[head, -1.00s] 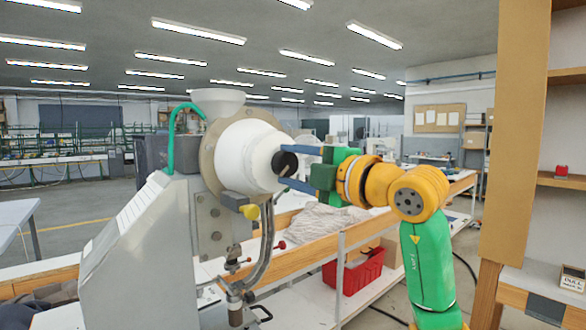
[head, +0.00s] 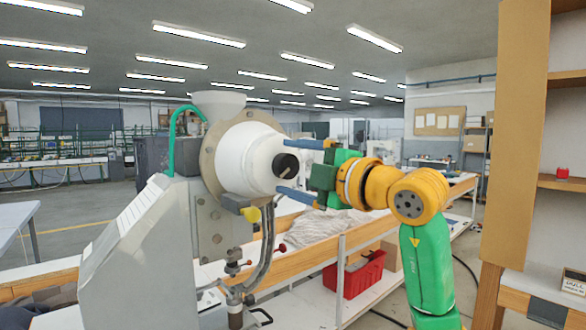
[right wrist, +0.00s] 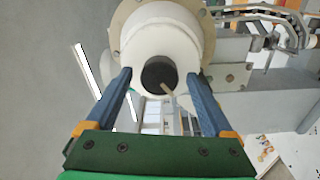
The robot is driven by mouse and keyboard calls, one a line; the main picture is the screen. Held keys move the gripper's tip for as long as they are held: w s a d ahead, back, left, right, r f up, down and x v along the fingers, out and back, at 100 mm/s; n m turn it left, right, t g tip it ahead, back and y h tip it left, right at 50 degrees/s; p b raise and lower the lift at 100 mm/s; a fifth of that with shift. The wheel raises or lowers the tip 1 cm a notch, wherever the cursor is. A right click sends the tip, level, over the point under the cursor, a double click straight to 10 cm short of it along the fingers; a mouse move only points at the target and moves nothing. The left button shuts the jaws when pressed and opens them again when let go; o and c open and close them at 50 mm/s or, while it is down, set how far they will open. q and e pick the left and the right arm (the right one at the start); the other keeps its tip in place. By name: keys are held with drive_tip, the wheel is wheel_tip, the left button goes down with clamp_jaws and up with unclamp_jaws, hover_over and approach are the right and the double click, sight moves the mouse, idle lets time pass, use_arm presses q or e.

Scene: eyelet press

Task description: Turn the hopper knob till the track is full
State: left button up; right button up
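The black hopper knob (head: 286,166) sits on the front of the white hopper drum (head: 247,158) of the grey eyelet press (head: 140,255). A pale pointer line runs across the knob. My right gripper (head: 299,167) is open in front of the drum, its blue fingers above and below the knob in the head view. In the right wrist view the knob (right wrist: 159,74) shows between the two spread fingers, with clear gaps on both sides. The fingertips do not touch it. How full the track (head: 265,245) is cannot be made out. My left gripper is not in view.
A white funnel (head: 219,104) tops the press, with a green hose (head: 172,135) beside it. A red bin (head: 353,274) stands on the bench's lower shelf to the right. A wooden shelf unit (head: 512,150) rises at the far right.

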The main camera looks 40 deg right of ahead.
drive_tip(key=s+b, duration=0.2)
drive_tip(key=s, duration=0.5)
drive_tip(key=shift+d+f+b, duration=0.15)
drive_tip(key=shift+d+b, duration=0.15)
drive_tip(key=shift+d, duration=0.1)
